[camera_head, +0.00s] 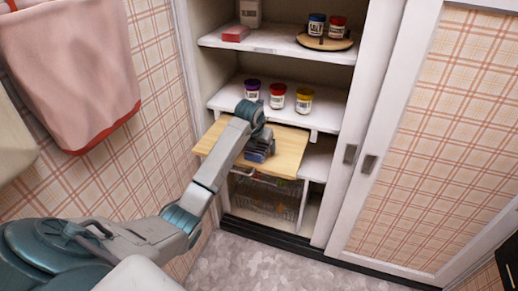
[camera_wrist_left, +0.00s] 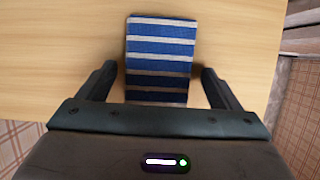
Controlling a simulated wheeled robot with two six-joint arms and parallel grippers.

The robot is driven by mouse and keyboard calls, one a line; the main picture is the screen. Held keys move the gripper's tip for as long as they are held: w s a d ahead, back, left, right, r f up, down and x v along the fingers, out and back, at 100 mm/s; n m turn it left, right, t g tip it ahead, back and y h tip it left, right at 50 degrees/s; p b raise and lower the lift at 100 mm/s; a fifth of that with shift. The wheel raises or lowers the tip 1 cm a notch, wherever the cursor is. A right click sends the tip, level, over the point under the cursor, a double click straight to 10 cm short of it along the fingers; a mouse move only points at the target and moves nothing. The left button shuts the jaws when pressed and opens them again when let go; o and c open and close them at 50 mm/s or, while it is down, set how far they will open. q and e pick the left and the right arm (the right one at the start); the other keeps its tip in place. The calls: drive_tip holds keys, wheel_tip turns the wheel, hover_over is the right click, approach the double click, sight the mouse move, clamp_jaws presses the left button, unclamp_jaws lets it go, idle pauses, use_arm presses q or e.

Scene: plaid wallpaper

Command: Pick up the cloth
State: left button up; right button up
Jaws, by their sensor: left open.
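A folded cloth with blue and white stripes (camera_wrist_left: 160,62) lies on a pale wooden board in the left wrist view. In the head view a small part of the cloth (camera_head: 256,155) shows beside my left gripper. My left gripper (camera_wrist_left: 160,85) is open, with one finger on each side of the cloth's near part. In the head view my left gripper (camera_head: 262,152) is over the wooden board (camera_head: 287,147). My right gripper is not in view.
The board sticks out from a white cupboard, below a shelf (camera_head: 325,115) with several small jars (camera_head: 276,96). A wire basket (camera_head: 265,197) stands underneath. A pink towel (camera_head: 75,65) hangs on the left wall. A sliding door (camera_head: 430,140) is at the right.

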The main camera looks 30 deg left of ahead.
use_arm(q)
drive_tip(key=c, duration=1.1)
drive_tip(key=shift+o, duration=0.2)
drive_tip(key=shift+r, duration=0.15)
